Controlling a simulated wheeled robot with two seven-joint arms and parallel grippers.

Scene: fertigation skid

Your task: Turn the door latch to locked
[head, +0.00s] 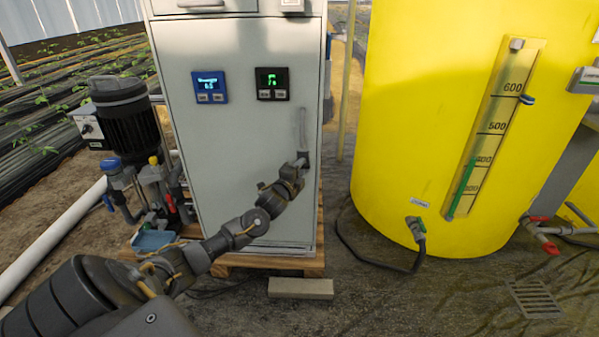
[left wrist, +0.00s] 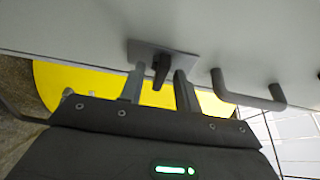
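The door latch is a dark knob (left wrist: 161,68) on a grey plate (left wrist: 172,54), fixed to the pale cabinet door (head: 240,150). In the head view the latch sits low near the door's right edge, mostly hidden by my left gripper (head: 299,164). In the left wrist view my left gripper (left wrist: 158,88) is open, one finger on each side of the knob. A gap shows between the knob and each finger, so I see no firm grip. Whether a finger touches the plate is unclear. My right gripper is not in view.
A bar handle (left wrist: 250,92) stands out from the door beside the latch; in the head view it is just above. A blue display (head: 209,87) and a black display (head: 272,84) are higher up. A yellow tank (head: 420,130) stands to the right, a pump (head: 125,115) to the left.

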